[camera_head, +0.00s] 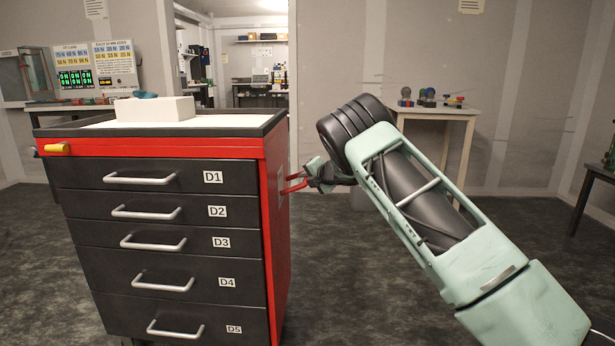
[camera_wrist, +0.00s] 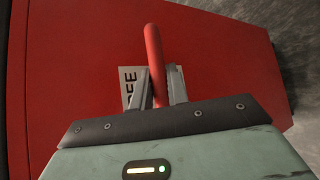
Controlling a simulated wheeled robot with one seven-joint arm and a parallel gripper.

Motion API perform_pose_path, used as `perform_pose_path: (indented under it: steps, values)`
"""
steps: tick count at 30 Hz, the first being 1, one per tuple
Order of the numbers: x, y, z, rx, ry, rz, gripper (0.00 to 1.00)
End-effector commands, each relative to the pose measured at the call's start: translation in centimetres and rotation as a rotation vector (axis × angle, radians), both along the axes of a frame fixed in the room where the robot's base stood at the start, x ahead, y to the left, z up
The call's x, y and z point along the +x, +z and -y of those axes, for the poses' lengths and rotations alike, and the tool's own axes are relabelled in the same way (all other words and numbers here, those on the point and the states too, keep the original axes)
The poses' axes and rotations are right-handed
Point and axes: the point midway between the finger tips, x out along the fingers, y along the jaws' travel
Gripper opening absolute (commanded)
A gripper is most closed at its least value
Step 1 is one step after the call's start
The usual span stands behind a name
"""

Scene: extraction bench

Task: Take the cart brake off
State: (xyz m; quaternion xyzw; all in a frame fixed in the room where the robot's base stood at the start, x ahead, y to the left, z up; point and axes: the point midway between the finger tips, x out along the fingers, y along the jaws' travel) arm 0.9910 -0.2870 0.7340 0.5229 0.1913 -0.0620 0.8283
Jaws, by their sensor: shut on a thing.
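The cart (camera_head: 273,225) is a red and black tool cabinet with drawers labelled D1 to D5, standing left of my arm in the head view. A red brake lever (camera_head: 293,185) sticks out from its right side. In the wrist view the red lever (camera_wrist: 155,62) stands in front of the red side panel (camera_wrist: 75,65). My gripper (camera_head: 311,178) is at the lever; in the wrist view its two fingers (camera_wrist: 160,87) are shut on the lever, one on each side. A pale label (camera_wrist: 130,88) behind the lever is partly hidden; the letters "EE" show.
A white block (camera_head: 154,109) with a blue item on it rests on the cart top. A yellow knob (camera_head: 57,148) is at its left front corner. A small table (camera_head: 437,113) with several coloured items stands behind my arm. The floor right of the cart is open.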

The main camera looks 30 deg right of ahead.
Motion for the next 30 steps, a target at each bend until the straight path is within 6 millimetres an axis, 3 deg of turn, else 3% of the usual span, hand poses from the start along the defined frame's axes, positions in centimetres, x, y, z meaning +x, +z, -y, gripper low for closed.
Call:
perform_pose_path:
  steps: [17, 18, 19, 30]
  values:
    - [0.26, 0.63, -0.31, 0.005, 0.003, 0.01, 0.0]
    - [0.26, 0.63, -0.31, 0.005, 0.003, 0.01, 0.27]
    - [0.26, 0.62, -0.31, 0.004, 0.003, 0.009, 0.36]
    - [-0.12, 0.54, -0.16, 0.004, 0.001, 0.004, 0.38]
